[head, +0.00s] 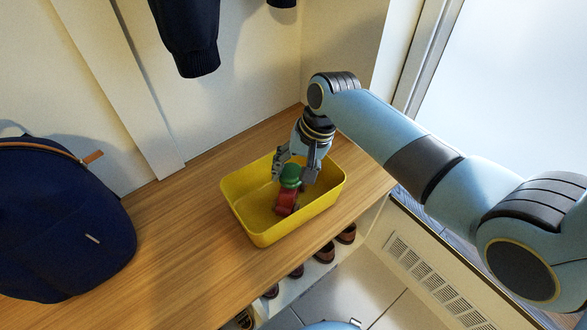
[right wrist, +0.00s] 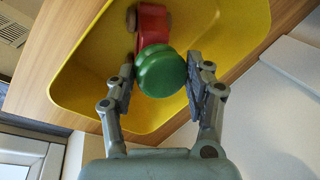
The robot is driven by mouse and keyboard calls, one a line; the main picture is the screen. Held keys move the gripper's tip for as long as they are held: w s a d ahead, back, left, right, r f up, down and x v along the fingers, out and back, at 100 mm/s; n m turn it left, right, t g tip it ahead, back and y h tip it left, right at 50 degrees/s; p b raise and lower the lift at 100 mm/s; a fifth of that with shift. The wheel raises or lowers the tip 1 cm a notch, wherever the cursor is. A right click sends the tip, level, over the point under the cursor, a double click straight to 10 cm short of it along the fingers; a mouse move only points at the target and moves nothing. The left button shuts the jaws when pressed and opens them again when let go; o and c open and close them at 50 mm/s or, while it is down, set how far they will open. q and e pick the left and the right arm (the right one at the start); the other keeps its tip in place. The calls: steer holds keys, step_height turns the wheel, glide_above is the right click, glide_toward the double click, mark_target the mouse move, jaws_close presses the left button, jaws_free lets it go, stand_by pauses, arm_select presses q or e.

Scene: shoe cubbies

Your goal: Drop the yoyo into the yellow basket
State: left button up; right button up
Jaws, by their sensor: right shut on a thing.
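The yellow basket (head: 240,215) stands on the wooden bench top, and its wall also shows in the right wrist view (right wrist: 75,85). The green yoyo (head: 291,174) is between the fingers of my right gripper (head: 292,172), which is shut on it over the basket. In the right wrist view the round green yoyo (right wrist: 161,71) sits between the two fingertips (right wrist: 160,78). A red toy with wheels (head: 286,203) is in the basket below the yoyo; the yoyo partly covers it in the right wrist view (right wrist: 150,28). My left gripper is not in view.
A dark blue backpack (head: 62,220) sits on the bench at the left. Dark clothing (head: 190,45) hangs on the wall above. Several brown shoes (head: 326,253) are in cubbies under the bench's front edge. The bench top between backpack and basket is clear.

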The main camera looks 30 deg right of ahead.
steer(key=shift+r, duration=0.1)
steer(key=o, duration=1.2)
steer(key=v, duration=1.2)
